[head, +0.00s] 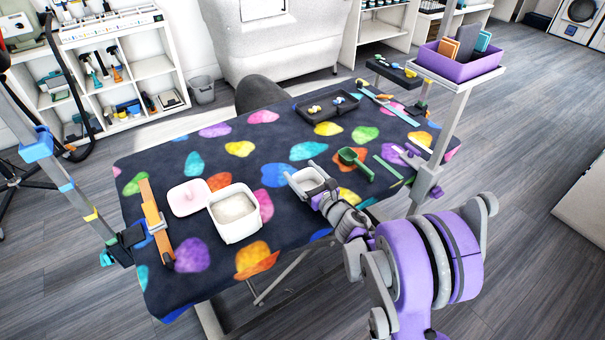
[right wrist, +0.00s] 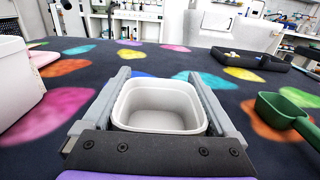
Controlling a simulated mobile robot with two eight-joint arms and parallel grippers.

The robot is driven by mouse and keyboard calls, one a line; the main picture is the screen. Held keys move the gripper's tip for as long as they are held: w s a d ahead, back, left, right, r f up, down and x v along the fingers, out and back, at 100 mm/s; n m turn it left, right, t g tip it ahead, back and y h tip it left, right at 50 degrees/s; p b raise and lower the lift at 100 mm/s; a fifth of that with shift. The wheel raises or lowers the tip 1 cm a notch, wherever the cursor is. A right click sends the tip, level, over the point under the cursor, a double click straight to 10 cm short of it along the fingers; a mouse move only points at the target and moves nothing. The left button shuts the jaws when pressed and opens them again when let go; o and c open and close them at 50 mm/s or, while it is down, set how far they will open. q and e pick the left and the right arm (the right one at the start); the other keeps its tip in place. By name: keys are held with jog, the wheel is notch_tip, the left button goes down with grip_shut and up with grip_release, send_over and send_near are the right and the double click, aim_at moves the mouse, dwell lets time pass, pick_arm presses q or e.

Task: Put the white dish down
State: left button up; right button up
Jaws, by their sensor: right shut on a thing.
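The white dish (head: 309,178) is a small square bowl with rounded corners. My right gripper (head: 307,180) is shut on it, one finger along each side. In the right wrist view the dish (right wrist: 160,103) looks empty and upright between the fingers of the gripper (right wrist: 160,100). It is at or just above the dark, colour-spotted table top (head: 285,237); I cannot tell whether it touches. My left gripper is not in view.
A larger white container (head: 238,232) with pale contents stands left of the dish, its pink-white lid (head: 188,198) beside it. A green scoop (head: 353,161) lies to the right. A dark tray (head: 327,107) lies behind. An orange-brown tool (head: 153,212) is at the left edge.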

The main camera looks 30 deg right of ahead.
jog(key=shift+f, duration=0.15)
jog(key=o, duration=1.2)
jog(key=shift+r, duration=0.25)
jog(key=s, duration=0.8)
jog(key=s+d, duration=0.1)
jog(key=s, duration=0.3)
jog(key=shift+f, duration=0.1)
